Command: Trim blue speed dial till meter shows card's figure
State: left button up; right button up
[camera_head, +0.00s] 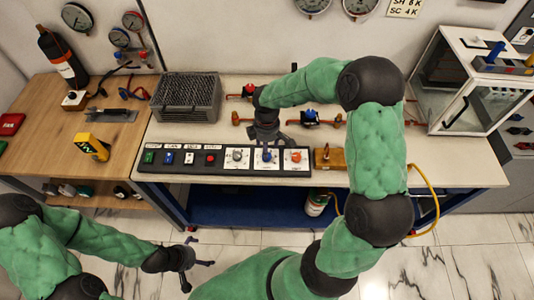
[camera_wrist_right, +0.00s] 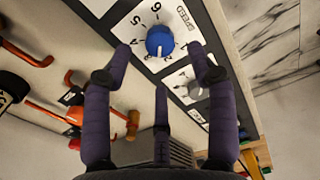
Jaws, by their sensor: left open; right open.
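The blue speed dial (camera_head: 267,155) sits on a white plate in the dark control strip, between a grey dial (camera_head: 237,155) and a red-orange dial (camera_head: 296,156). In the right wrist view the blue dial (camera_wrist_right: 159,41) has a printed scale and a "SPEED" label. My right gripper (camera_head: 266,138) is open close over it, its fingers spread around the dial without visible contact. My left gripper (camera_head: 187,265) is open and empty over the floor. A card (camera_head: 405,7) reads "SH 8 K, SC 4 K". Two round meters (camera_head: 312,5) (camera_head: 360,6) are cut off at the top; their readings are unclear.
The control strip also bears small coloured buttons (camera_head: 189,158). A glass cabinet (camera_head: 470,85) is at right.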

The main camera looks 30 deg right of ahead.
notch_tip(320, 180, down, 5)
jog(key=shift+b, duration=0.4)
jog(key=c, duration=1.1)
